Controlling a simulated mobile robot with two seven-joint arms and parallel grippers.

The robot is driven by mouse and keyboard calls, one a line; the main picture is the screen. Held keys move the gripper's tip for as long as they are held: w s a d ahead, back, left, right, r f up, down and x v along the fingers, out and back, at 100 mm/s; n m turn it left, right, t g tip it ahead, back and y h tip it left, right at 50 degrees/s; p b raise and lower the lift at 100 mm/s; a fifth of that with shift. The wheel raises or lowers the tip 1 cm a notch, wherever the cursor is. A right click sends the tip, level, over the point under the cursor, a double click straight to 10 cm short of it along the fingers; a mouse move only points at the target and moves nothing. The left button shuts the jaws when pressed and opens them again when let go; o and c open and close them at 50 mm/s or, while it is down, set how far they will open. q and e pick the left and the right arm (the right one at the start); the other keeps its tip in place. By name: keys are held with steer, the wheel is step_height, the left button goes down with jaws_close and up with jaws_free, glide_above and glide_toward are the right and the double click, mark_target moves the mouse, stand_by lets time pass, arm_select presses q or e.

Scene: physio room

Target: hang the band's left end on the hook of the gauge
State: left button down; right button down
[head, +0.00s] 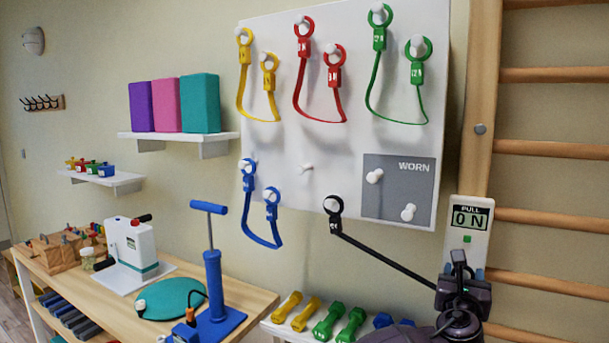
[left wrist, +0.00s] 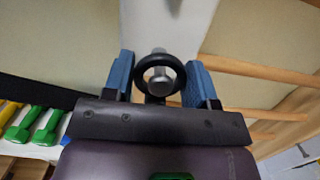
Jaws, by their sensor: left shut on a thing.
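The gauge (head: 470,218) is a white plate on the wall-bar post, with a display reading 0 N under the word PULL. My left gripper (head: 462,270) is just below it, shut on one end of the black band (head: 385,256). The other end hangs on a peg of the white board, and the strap runs down to my gripper. In the left wrist view, the held end's black ring (left wrist: 139,75) stands up between the blue fingers. The metal hook (left wrist: 159,56) shows through and above the ring; whether it passes through or lies behind, I cannot tell. My right gripper is out of view.
Yellow, red, green and blue bands hang on the white board (head: 285,190); its grey WORN panel (head: 390,196) has two bare pegs. Wooden wall bars (head: 550,150) are at right. Dumbbells (head: 328,322) lie on a low shelf. A blue pump (head: 212,285) stands on the bench at left.

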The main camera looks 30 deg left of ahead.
arm_select(q)
steer(key=shift+w, duration=0.4)
steer(key=shift+f, duration=0.4)
stand_by(0.4)
steer(key=shift+c, duration=0.9)
jaws_free()
